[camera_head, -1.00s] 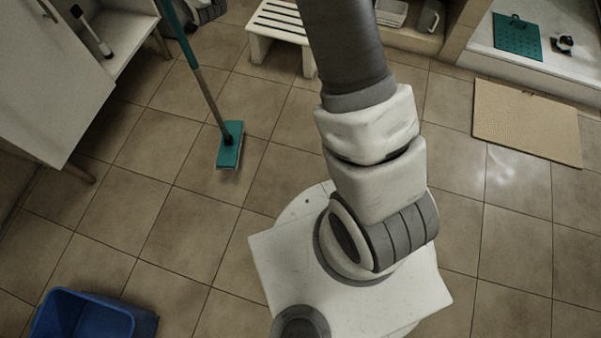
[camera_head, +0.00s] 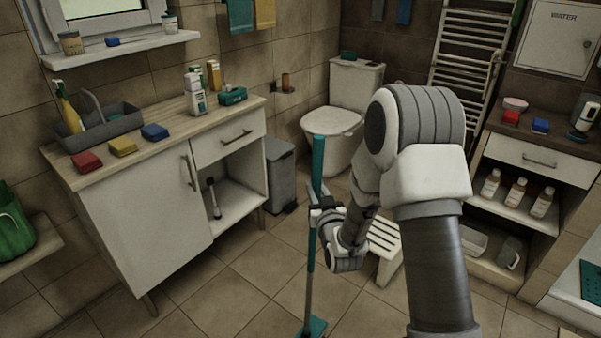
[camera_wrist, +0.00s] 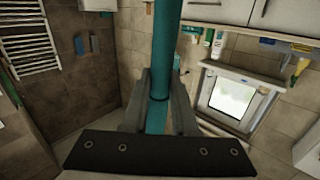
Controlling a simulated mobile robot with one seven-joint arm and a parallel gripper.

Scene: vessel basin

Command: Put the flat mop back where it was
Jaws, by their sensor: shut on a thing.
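The flat mop (camera_head: 310,262) stands close to upright in the middle of the head view, with a teal upper handle, a grey lower pole and a teal head at the bottom edge of the picture. My gripper (camera_head: 318,204) is shut around the handle just below its thick teal grip. In the wrist view the teal handle (camera_wrist: 166,45) runs between the two fingers of my gripper (camera_wrist: 158,100). Only part of the mop head shows, so I cannot tell whether it touches the floor.
A white vanity (camera_head: 150,210) stands left, a grey bin (camera_head: 281,178) and a toilet (camera_head: 335,125) behind the mop. A white slatted stool (camera_head: 385,245) stands just right of my gripper. Bare tiled floor (camera_head: 235,290) lies left of the mop.

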